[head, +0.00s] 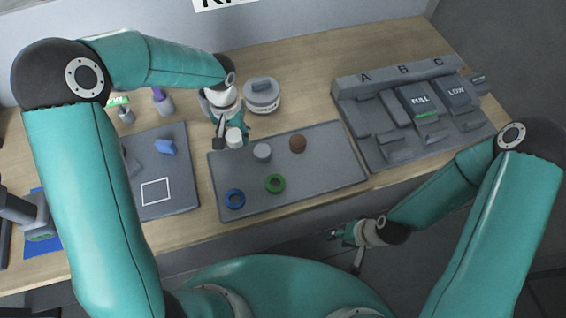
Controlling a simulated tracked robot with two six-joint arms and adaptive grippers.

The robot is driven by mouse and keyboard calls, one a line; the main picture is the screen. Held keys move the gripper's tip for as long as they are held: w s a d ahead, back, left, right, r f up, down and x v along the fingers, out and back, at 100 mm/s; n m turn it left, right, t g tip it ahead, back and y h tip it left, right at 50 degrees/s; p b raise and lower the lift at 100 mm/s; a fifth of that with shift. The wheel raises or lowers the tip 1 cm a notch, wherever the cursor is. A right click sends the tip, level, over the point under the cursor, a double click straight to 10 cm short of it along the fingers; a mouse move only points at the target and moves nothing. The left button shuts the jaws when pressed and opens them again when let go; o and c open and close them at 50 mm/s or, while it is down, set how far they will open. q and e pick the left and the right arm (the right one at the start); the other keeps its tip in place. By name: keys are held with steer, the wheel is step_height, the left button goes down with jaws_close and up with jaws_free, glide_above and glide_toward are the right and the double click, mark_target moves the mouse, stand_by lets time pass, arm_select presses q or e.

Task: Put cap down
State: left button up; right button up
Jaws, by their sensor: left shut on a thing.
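My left gripper (232,139) is over the far left part of the grey tray (330,179), shut on a small whitish cap (234,138). I cannot tell whether the cap touches the tray or is just above it. My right gripper (345,253) is open and empty, in front of the table's edge and away from the tray.
The tray bears a grey cylinder (262,152), a brown round piece (298,143), a green ring (275,184) and a blue ring (234,199). A rack marked A, B, C (400,75) is at right. The tray's right part is clear.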

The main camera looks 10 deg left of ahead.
mark_target(226, 166)
arm_select(q)
steer(key=shift+w+d, duration=0.15)
steer(key=shift+d, duration=0.15)
steer(key=shift+w+r+b, duration=0.1)
steer(key=shift+r+b, duration=0.15)
steer(key=shift+b, duration=0.15)
steer(key=r+n+b, duration=0.1)
steer(key=r+b, duration=0.1)
steer(key=a+r+n+b, duration=0.1)
steer(key=r+n+b, duration=0.1)
steer(key=r, duration=0.1)
steer(key=s+r+n+b, duration=0.1)
steer(key=r+b, duration=0.1)
steer(key=r, duration=0.1)
steer(key=shift+a+r+n, duration=0.2)
steer(key=shift+a+n, duration=0.05)
steer(key=shift+n, duration=0.05)
steer(key=s+r+n+b, duration=0.4)
steer(key=s+r, duration=0.1)
steer(key=r, duration=0.3)
steer(key=shift+m, duration=0.3)
steer(key=f, duration=1.3)
steer(key=a+f, duration=0.1)
steer(key=f, duration=0.6)
steer(key=shift+s+f, duration=0.15)
steer(key=shift+f, duration=0.1)
steer(key=shift+b, duration=0.4)
steer(key=o, duration=1.1)
